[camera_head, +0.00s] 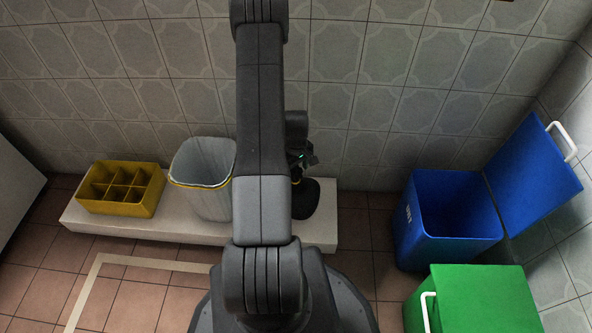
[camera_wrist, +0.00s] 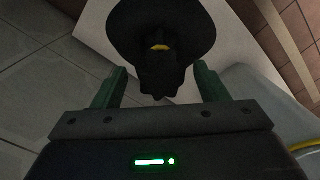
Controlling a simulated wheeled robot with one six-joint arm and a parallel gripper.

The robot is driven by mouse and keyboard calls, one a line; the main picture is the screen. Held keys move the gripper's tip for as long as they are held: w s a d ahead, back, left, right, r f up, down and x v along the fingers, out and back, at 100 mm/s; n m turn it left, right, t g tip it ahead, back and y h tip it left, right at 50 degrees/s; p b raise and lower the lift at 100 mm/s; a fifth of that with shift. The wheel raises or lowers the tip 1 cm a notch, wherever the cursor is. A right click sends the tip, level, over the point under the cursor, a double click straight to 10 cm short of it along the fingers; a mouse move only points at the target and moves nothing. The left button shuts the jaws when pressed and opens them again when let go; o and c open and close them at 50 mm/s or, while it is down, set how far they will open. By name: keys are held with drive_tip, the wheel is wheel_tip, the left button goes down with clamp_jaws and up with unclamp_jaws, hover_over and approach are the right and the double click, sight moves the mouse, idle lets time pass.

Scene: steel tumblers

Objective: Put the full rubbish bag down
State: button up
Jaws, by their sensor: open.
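The full rubbish bag (camera_head: 305,200) is black with a yellow tie. It stands on the low white ledge (camera_head: 150,232) to the right of the lined bin, partly hidden behind my arm in the head view. In the wrist view the bag (camera_wrist: 160,22) spreads out beyond my fingers, with its tie and gathered neck facing me. My gripper (camera_wrist: 160,76) is open, its two green fingers on either side of the bag's neck with gaps showing. In the head view my gripper is just above the bag, mostly hidden by my arm.
A bin with a pale liner and yellow band (camera_head: 203,180) stands left of the bag, beside a yellow divided crate (camera_head: 120,188). A blue bin (camera_head: 450,225) with its lid open and a closed green bin (camera_head: 475,295) are at right. Pale tape (camera_head: 92,280) marks the floor at left.

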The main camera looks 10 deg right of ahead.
wheel_tip(320, 180, up, 11)
drive_tip(key=p, duration=0.3)
drive_tip(key=shift+r, duration=0.15)
